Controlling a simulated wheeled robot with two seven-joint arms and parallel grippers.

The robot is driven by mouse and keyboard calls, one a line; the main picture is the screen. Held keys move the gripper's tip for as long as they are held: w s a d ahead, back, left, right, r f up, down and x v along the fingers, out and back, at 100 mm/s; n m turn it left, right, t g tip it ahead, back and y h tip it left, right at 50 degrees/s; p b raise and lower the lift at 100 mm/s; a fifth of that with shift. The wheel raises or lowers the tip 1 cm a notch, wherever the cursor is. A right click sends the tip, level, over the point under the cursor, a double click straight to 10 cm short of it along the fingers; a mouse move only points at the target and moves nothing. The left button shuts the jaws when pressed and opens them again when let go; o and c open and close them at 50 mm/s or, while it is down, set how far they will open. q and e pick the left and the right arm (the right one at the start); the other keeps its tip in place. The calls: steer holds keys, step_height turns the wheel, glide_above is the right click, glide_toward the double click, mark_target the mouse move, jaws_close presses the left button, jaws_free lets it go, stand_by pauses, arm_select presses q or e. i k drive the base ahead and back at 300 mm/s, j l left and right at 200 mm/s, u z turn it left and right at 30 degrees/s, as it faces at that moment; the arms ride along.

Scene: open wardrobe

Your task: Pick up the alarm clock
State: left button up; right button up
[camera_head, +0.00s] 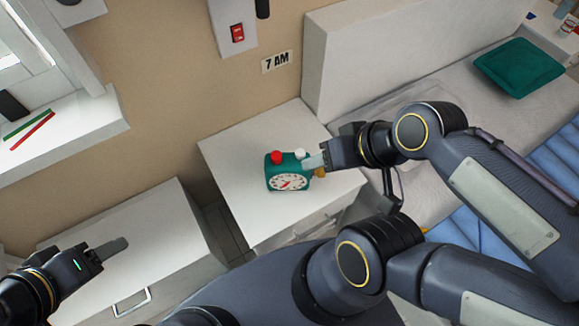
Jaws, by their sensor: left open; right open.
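The alarm clock (287,174) is a green box with a white dial, a red knob and a white knob on top. It stands on the white nightstand (236,146) in the middle of the view. My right gripper (315,163) is open at the clock's right side, its fingers very close to it. I cannot tell whether they touch it or whether a finger is hidden behind it. My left gripper (113,247) is open and empty at the lower left, over a second white cabinet and away from the clock.
The white cabinet (160,240) with a handle stands at the lower left. A bed with a white headboard (400,45) and a green pillow (519,68) is at the right. A red switch (237,33) and a "7 AM" label (277,62) are on the wall. The nightstand top left of the clock is clear.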

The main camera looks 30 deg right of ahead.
mark_target(291, 169)
steer(key=j+z, duration=0.3)
steer(key=j, duration=0.4)
steer(key=k+j+z, duration=0.1)
steer(key=j+z, duration=0.2)
steer(key=j, duration=0.35)
